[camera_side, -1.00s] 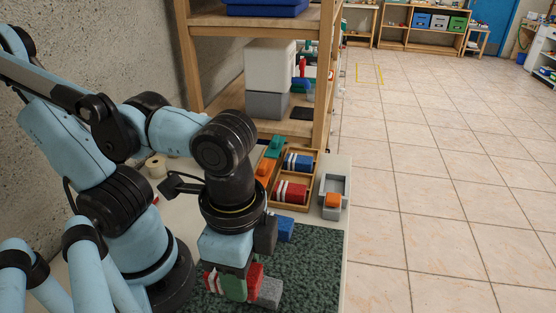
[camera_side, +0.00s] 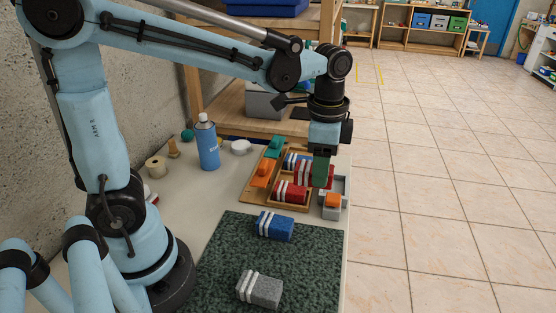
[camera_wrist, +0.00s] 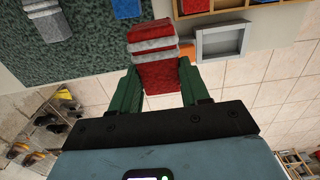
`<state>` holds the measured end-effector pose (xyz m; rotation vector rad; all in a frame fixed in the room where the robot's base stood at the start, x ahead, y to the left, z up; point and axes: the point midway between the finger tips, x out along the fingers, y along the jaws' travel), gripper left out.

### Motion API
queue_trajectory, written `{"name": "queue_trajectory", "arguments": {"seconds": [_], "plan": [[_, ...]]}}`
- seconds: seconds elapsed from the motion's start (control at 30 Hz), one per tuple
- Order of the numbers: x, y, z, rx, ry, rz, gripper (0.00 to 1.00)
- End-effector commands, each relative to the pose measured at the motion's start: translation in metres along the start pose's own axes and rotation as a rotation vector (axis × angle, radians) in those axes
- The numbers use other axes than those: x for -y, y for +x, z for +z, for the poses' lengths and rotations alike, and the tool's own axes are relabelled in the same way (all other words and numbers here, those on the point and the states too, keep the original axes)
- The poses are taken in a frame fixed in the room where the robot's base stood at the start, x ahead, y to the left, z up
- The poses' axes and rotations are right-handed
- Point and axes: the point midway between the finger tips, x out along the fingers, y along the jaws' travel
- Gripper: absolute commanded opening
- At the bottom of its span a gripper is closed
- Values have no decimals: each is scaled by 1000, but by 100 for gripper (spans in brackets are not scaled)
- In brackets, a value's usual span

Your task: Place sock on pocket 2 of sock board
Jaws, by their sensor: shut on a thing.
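My gripper (camera_side: 318,172), with green fingers, is shut on a red sock-like block (camera_side: 304,175) with pale stripes. The held red block (camera_wrist: 157,72) also shows between the fingers (camera_wrist: 160,84) in the wrist view. In the board, a blue striped block (camera_side: 291,159) lies in the far pocket and another red striped block (camera_side: 289,191) in the near pocket. The held block and gripper hide part of the board. I cannot tell the pocket numbers.
A blue striped block (camera_side: 274,226) and a grey striped block (camera_side: 260,288) lie on the green mat (camera_side: 225,245). A blue spray can (camera_side: 207,146) stands left.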

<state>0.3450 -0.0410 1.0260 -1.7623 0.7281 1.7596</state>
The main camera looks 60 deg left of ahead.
Motion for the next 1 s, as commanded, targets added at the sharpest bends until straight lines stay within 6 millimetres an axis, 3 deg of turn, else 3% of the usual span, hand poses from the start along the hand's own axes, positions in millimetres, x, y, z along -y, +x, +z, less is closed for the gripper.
{"name": "queue_trajectory", "arguments": {"seconds": [0.27,0.7,1.0], "plan": [[36,12,11,0,-3,0,17],[112,64,50,0,-3,0,17],[128,81,57,0,2,0,17]]}}
